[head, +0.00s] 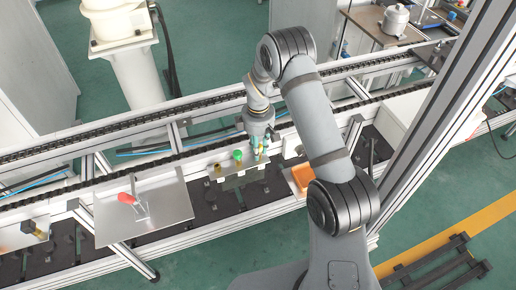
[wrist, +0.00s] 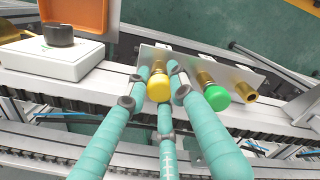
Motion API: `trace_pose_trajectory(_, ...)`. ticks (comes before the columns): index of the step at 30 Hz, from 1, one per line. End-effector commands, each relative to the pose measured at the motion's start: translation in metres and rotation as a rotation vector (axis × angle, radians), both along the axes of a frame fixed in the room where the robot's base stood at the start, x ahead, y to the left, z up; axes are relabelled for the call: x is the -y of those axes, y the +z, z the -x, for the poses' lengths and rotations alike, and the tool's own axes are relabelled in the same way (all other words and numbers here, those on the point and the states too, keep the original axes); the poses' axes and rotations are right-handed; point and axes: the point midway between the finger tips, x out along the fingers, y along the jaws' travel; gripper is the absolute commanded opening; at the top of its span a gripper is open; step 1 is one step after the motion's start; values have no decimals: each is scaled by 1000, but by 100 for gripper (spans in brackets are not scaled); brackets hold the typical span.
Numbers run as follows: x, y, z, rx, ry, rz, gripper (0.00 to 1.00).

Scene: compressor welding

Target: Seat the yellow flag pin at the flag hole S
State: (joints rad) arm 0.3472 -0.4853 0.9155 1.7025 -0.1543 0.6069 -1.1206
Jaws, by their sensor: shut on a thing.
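The yellow flag pin (wrist: 158,90) has a round yellow head and a brass-coloured body. My gripper (wrist: 157,84) has teal fingers closed around it at the grey bracket plate (wrist: 228,72). The pin's lower end is hidden by its head and my fingers, so I cannot tell how deep it sits or see the hole. In the head view my gripper (head: 259,146) is low over the right end of the small plate, and the yellow head is barely visible.
A green-headed pin (wrist: 217,95) stands close right of my fingers, with a bare brass piece (wrist: 250,97) beyond it. A white box with a black knob (wrist: 60,35) is at left. A flat plate with a red-handled clamp (head: 126,198) lies further left in the head view.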

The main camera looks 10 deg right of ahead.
Motion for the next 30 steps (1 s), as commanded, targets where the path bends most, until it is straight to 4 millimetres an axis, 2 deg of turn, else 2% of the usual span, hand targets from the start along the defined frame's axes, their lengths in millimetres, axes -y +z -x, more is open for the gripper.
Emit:
trace_pose_trajectory(17,0,9,0,0,0,0,0)
trace_pose_trajectory(30,0,46,0,0,0,0,0)
